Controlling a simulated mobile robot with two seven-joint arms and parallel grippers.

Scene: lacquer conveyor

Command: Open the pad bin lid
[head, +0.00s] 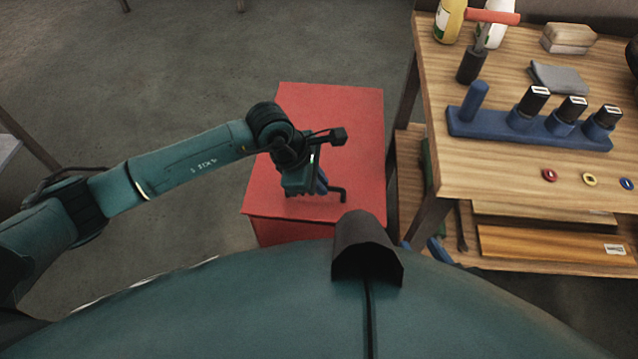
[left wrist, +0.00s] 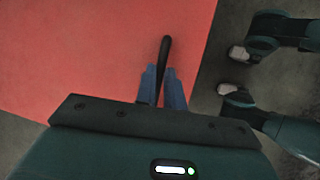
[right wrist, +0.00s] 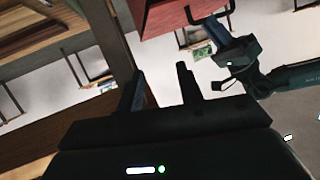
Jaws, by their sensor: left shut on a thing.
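The pad bin is a red box, and its flat red lid (head: 335,115) covers the top in the head view. A black bar handle (head: 338,193) sits at the lid's near edge. My left gripper (head: 321,186) is over that edge, its blue fingers closed on the handle. The left wrist view shows the handle (left wrist: 164,52) between the fingers, with the red lid (left wrist: 90,50) beneath. The lid looks flat, with no gap visible. My right gripper (right wrist: 162,82) is apart from the bin, fingers spread and empty, in the right wrist view.
A wooden workbench (head: 530,190) stands right of the bin, with a blue holder (head: 480,125), bottles and a cloth on it. A lower shelf (head: 560,245) holds boards. Open grey floor (head: 150,70) lies left of and behind the bin.

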